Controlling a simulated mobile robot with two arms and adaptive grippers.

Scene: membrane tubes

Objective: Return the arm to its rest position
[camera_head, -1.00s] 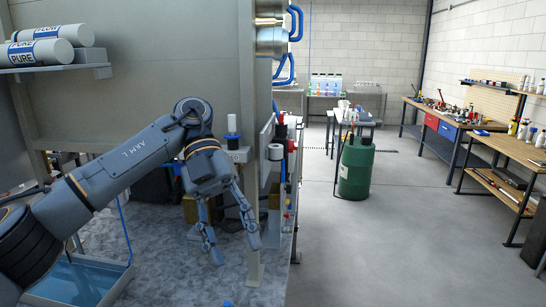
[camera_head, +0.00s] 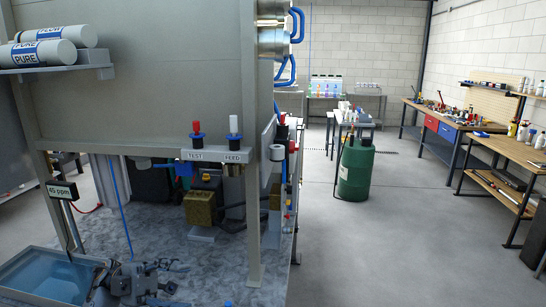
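My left gripper (camera_head: 128,284) shows only in part at the bottom edge of the head view, low in front of the right corner of the water tray (camera_head: 22,262). The rest of the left arm is out of view. My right gripper is not in view. Two white membrane tubes, one marked FLOW (camera_head: 68,34) and one marked PURE (camera_head: 38,53), lie side by side on the shelf at the upper left.
A TEST valve with a red top (camera_head: 197,133) and a FEED valve with a white top (camera_head: 234,131) stand on the frame's crossbar. A 45 ppm display (camera_head: 62,191) hangs at the left. A green drum (camera_head: 356,168) and workbench (camera_head: 510,145) stand right, with clear floor between.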

